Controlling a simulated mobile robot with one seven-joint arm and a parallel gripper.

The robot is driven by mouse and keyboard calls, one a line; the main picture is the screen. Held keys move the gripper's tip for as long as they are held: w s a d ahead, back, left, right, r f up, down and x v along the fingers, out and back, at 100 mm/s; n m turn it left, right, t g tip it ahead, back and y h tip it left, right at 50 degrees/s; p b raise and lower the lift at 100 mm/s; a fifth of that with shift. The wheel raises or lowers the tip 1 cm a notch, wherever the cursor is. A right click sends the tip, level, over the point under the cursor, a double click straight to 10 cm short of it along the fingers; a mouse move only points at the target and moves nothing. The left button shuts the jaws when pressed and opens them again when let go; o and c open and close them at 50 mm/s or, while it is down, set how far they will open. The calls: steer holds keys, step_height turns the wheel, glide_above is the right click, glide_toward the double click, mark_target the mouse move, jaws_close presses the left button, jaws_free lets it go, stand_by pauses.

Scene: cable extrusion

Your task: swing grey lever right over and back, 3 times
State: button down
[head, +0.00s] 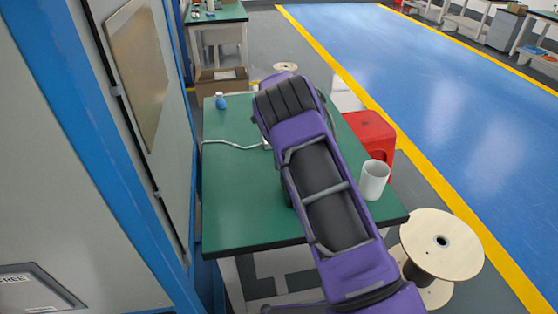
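The grey lever cannot be made out in the head view. My purple and dark grey arm reaches over the green table (235,215) and covers its middle and right part. My gripper is not visible, so I cannot see its fingers or what they touch. A pale cable (232,145) runs from the table's left edge to a spot beside my arm. What it connects to is hidden behind the arm.
A white cup (374,181) stands at the table's right edge, close to my arm. A small blue bottle (220,102) stands at the far left corner. A red stool (368,130) and a wooden spool (441,245) are to the right. A cabinet (60,150) flanks the left.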

steer(key=shift+d, duration=0.1)
stand_by(0.4)
steer(key=c, duration=0.5)
jaws_free()
steer(key=shift+w, duration=0.1)
step_height(320, 180, up, 17)
steer(key=shift+r+p, duration=0.2)
steer(key=shift+p, duration=0.25)
